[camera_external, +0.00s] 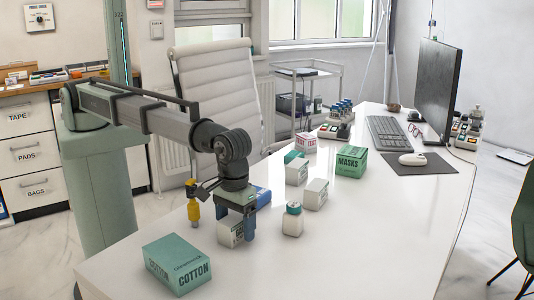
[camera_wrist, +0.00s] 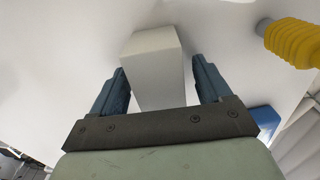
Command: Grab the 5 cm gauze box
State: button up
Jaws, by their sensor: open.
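A small white box with dark print (camera_external: 231,233) stands on the white desk under my gripper (camera_external: 237,225). Its label is partly hidden, so I cannot read it fully or tell its size. In the wrist view, the white box (camera_wrist: 153,60) shows a blank face between the two blue fingers of my gripper (camera_wrist: 160,75). The fingers are open, one on each side of it, with gaps visible. Two other small white boxes stand farther back on the desk, one nearer (camera_external: 315,194) and one farther (camera_external: 296,171); their print is too small to read.
A green cotton box (camera_external: 178,264) stands in front, a green masks box (camera_external: 351,162) behind. The desk's right front (camera_external: 370,245) is clear.

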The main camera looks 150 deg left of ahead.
jog(key=shift+f, duration=0.35)
jog(key=shift+c, duration=0.3)
jog(key=c, duration=1)
